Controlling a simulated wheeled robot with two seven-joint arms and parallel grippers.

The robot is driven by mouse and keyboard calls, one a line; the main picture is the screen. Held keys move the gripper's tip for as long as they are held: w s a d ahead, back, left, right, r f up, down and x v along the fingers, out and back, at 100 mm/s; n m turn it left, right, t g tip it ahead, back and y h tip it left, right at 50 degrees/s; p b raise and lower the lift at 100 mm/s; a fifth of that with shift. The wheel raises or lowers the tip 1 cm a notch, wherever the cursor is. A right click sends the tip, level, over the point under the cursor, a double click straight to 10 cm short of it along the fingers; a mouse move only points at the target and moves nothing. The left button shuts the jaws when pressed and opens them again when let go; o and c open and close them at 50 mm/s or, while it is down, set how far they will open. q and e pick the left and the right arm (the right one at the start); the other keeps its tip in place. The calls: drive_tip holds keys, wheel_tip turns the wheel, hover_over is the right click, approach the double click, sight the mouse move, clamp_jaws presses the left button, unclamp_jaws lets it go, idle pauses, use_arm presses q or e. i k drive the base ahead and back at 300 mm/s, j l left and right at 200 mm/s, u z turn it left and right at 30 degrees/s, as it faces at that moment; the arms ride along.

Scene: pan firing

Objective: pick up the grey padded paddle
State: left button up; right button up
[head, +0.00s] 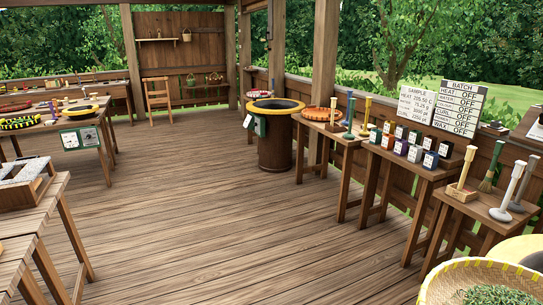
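A pale-handled tool with a flat grey round base (501,214) stands upright on the small wooden table at the right; it looks most like the grey padded paddle, but its padding is too small to make out. A second pale-handled tool (526,180) with a grey foot stands close behind it. A cream-handled tool in a wooden block (463,178) and a green brush (490,168) stand to their left on the same table. Neither of my grippers is in view.
A basket of green leaves (437,287) fills the bottom right corner, in front of the table. Side tables with small boxes (414,154) line the right rail. A yellow-rimmed barrel (274,152) stands mid-back. The plank floor (220,215) in the middle is clear.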

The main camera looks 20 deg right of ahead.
sight(515, 206)
drive_tip(key=i+z, duration=0.15)
drive_tip(key=i, duration=0.5)
drive_tip(key=i+z, duration=0.2)
drive_tip(key=i, duration=0.45)
drive_tip(key=i+j+z, duration=0.15)
drive_tip(key=i, duration=0.5)
drive_tip(key=i+l+z, duration=0.25)
drive_tip(key=i+z, duration=0.25)
drive_tip(key=i+l+z, duration=0.1)
drive_tip(key=i+z, duration=0.65)
drive_tip(key=z, duration=0.2)
drive_tip(key=i+j+z, duration=0.3)
drive_tip(key=z, duration=0.2)
drive_tip(key=i, duration=0.15)
